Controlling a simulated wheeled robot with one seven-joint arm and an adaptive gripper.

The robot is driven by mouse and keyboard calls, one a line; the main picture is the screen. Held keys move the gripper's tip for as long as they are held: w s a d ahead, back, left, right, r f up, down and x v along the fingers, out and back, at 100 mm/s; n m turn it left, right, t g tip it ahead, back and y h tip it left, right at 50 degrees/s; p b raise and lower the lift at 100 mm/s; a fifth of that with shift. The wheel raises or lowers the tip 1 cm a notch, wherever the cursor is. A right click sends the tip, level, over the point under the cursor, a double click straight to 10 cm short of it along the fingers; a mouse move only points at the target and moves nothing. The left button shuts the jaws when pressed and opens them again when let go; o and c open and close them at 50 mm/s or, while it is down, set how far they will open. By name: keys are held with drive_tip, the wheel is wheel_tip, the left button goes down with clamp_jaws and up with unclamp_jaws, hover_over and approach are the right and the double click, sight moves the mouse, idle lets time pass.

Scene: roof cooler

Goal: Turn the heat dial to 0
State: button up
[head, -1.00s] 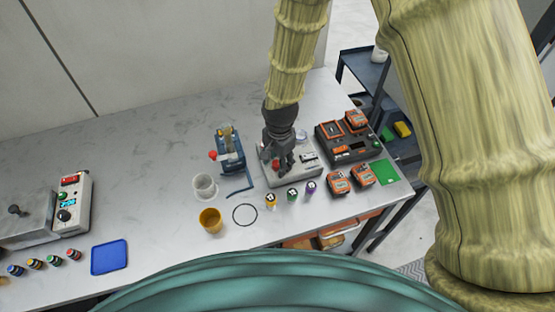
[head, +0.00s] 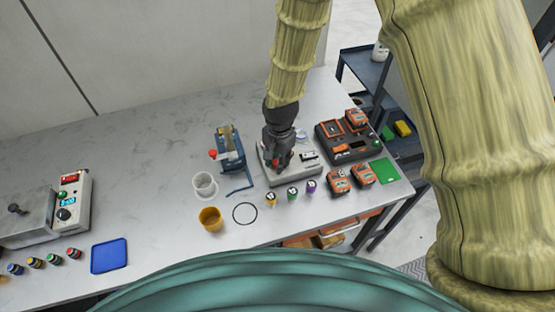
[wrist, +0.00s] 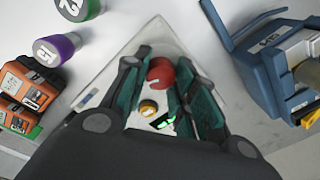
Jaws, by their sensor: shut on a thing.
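A pale grey box (head: 270,175) stands on the bench, and my gripper (head: 279,164) points down onto it. In the wrist view, a round red knob (wrist: 160,72) on this box sits between the fingertips of my gripper (wrist: 165,65), which is shut on it. A small white mark shows at the knob's edge. A smaller yellow knob (wrist: 148,108) and a lit green display (wrist: 167,124) lie between the fingers, nearer the palm. I cannot read the knob's scale or the display. The fingers hide parts of the box's top.
A blue tool (head: 230,155) stands left of the box, and an orange-and-black charger (head: 347,142) stands right. Several small bottles (head: 292,193) stand in front. A white cup (head: 204,185) and an amber cup (head: 210,218) are farther left. Another control box (head: 72,203) is far left.

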drive_tip(key=n, duration=0.6)
drive_tip(key=shift+w+b, duration=0.1)
drive_tip(key=shift+b, duration=0.2)
drive_tip(key=n, duration=0.5)
drive_tip(key=shift+n, duration=0.3)
drive_tip(key=n, duration=0.5)
drive_tip(key=shift+a+r, duration=0.1)
drive_tip(key=n, duration=0.5)
drive_tip(key=shift+g, duration=0.3)
drive_tip(key=shift+n, duration=0.3)
drive_tip(key=o, duration=1)
drive_tip(key=shift+o, duration=0.2)
